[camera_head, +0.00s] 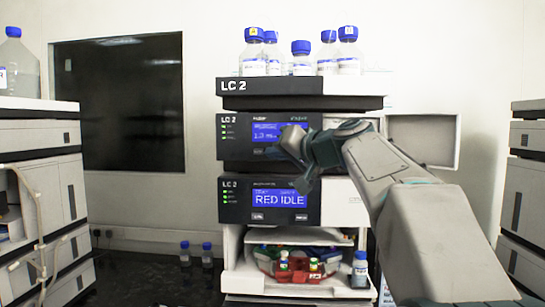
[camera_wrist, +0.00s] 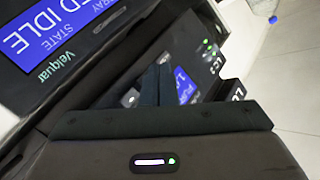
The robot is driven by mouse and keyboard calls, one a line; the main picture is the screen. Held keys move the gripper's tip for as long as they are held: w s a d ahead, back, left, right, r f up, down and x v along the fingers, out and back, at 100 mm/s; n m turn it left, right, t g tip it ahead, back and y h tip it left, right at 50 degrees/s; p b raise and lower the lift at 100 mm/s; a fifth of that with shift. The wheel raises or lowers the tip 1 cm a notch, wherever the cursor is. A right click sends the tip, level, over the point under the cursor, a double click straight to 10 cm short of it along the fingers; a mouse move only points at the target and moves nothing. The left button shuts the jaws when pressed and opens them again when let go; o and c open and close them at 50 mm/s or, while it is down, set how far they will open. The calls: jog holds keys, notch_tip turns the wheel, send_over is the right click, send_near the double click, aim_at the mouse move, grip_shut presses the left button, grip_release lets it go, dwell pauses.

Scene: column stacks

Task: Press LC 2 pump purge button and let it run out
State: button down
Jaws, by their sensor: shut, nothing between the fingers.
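The LC 2 stack stands in the middle of the head view. Its pump module (camera_head: 232,147) is the upper unit, with a lit blue screen (camera_head: 265,130) reading about 1.3. My gripper (camera_head: 290,145) is in front of the right part of this module and covers part of its screen and the strip below. In the wrist view my gripper (camera_wrist: 156,72) is shut and empty, its fingers pointing at the pump module front (camera_wrist: 200,65) by the blue screen (camera_wrist: 183,86). A small pale button (camera_wrist: 130,97) shows beside the fingers. Contact with the panel cannot be told.
Below is another LC 2 module (camera_head: 231,208) whose screen reads RED IDLE. Blue-capped bottles (camera_head: 300,60) stand on top of the stack. An open tray (camera_head: 290,270) with vials is underneath. Other instrument stacks stand at left (camera_head: 40,165) and right (camera_head: 527,190).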

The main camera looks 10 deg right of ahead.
jog(key=s+b, duration=0.1)
jog(key=s+a+b, duration=0.1)
jog(key=s, duration=0.2)
jog(key=shift+s+a+b, duration=0.3)
jog(key=shift+s+b, duration=0.05)
jog(key=shift+b, duration=0.05)
dwell(0.7)
jog(key=s+a+f+g+h, duration=0.1)
jog(key=s+f+g, duration=0.1)
jog(key=f, duration=0.4)
jog(key=s+a+f+g+h, duration=0.1)
jog(key=s+a+f, duration=0.1)
jog(key=f, duration=0.5)
jog(key=s+d+f+g+h, duration=0.1)
jog(key=s+f+g, duration=0.1)
jog(key=s+f, duration=0.5)
jog(key=s+f+n+g+h, duration=0.1)
jog(key=s+f+g+h, duration=0.1)
jog(key=s+f, duration=0.5)
jog(key=s+d+f+n+g+h, duration=0.1)
jog(key=s+f+g, duration=0.3)
jog(key=f, duration=1.3)
jog(key=s+h, duration=0.1)
jog(key=s, duration=0.2)
jog(key=shift+s+d, duration=0.3)
jog(key=shift+s, duration=0.1)
